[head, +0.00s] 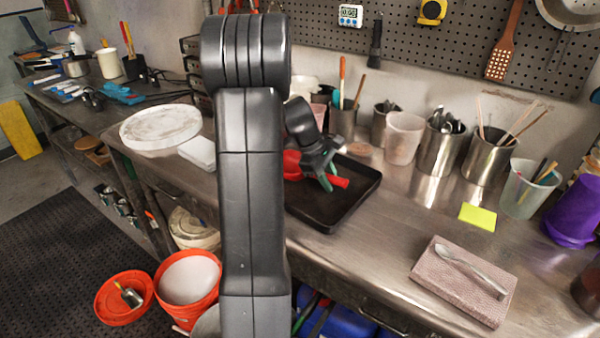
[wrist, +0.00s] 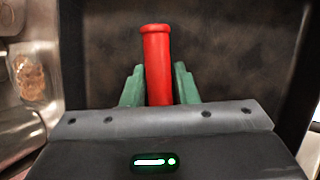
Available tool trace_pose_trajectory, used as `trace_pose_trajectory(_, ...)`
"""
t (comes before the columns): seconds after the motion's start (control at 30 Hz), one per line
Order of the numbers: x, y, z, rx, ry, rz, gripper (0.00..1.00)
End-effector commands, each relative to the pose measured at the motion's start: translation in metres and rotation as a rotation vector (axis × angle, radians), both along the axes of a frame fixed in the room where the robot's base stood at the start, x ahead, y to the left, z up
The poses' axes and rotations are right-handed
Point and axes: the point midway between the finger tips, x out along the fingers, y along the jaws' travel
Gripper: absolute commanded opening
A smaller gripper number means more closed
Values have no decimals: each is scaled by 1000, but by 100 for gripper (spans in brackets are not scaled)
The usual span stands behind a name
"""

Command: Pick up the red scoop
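The red scoop lies in the black tray on the steel counter. Its red bowl (head: 292,165) shows in the head view just right of my arm, and its handle end (head: 340,182) sticks out past my gripper (head: 326,181). In the wrist view the red handle (wrist: 158,62) runs up between the two green fingers of my gripper (wrist: 159,86), one on each side and very close to it. Whether the fingers press on it I cannot tell. The bowl is not seen in the wrist view, and my gripper partly hides the scoop in the head view.
The black tray (head: 353,205) has a raised rim. Behind it stand a steel cup (head: 342,122) with tools, a pale cup (head: 403,137) and steel canisters (head: 443,146). A spoon (head: 470,268) rests on a folded cloth (head: 452,288) at front right.

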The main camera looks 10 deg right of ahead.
Motion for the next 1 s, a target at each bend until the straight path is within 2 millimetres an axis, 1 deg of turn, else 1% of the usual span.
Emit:
trace_pose_trajectory(0.2,0,-1,-1,0,-1,1,27)
trace_pose_trajectory(0.23,0,-1,-1,0,-1,1,25)
trace_pose_trajectory(0.3,0,0,-1,0,-1,1,11)
trace_pose_trajectory(0.37,0,0,-1,0,-2,0,0)
trace_pose_trajectory(0.67,0,0,2,-1,-2,0,0)
trace_pose_trajectory(0.77,1,-1,14,-1,-6,-2,0)
trace_pose_trajectory(1.0,1,-1,63,-2,-6,0,0)
